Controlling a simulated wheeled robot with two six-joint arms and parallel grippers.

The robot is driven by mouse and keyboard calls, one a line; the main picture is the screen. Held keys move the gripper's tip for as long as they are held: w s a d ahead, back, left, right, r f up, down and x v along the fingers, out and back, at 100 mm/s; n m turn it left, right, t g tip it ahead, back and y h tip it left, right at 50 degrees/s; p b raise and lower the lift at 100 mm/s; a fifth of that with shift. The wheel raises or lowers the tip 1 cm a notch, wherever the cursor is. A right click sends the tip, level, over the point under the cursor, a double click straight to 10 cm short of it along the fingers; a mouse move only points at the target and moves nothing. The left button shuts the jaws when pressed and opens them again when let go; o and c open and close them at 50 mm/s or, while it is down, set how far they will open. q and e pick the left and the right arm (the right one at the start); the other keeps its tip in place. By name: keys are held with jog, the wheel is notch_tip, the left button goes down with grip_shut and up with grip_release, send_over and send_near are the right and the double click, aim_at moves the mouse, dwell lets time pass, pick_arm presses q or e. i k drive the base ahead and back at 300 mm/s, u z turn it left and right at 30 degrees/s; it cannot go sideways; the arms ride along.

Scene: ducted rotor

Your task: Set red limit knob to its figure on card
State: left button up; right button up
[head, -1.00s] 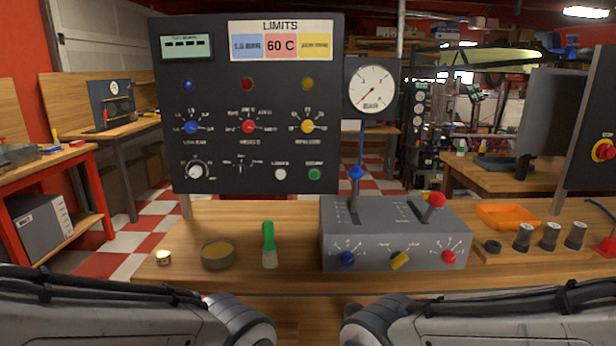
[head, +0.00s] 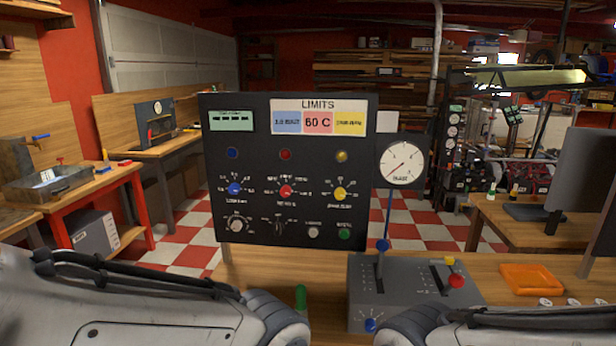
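The red limit knob (head: 286,191) is in the middle of the row of three knobs on the black panel (head: 262,250), between a blue knob (head: 234,189) and a yellow knob (head: 340,193). The printing around its dial is too small to read surely. The limits card (head: 318,117) is at the top of the panel, and its red field (head: 317,122) reads 60 C. My two arms come in along the bottom of the head view, well short of the panel. Neither gripper shows.
A grey lever box (head: 410,285) with a blue-knobbed lever (head: 382,245) stands right of the panel on the bench. A round gauge (head: 402,164) is beside the panel. An orange tray (head: 531,280) lies at right. A green-topped bottle (head: 301,297) is partly hidden by my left arm.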

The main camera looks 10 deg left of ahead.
aim_at(286, 191)
jog(key=u, duration=2)
jog(key=i, duration=0.65)
jog(key=z, duration=2)
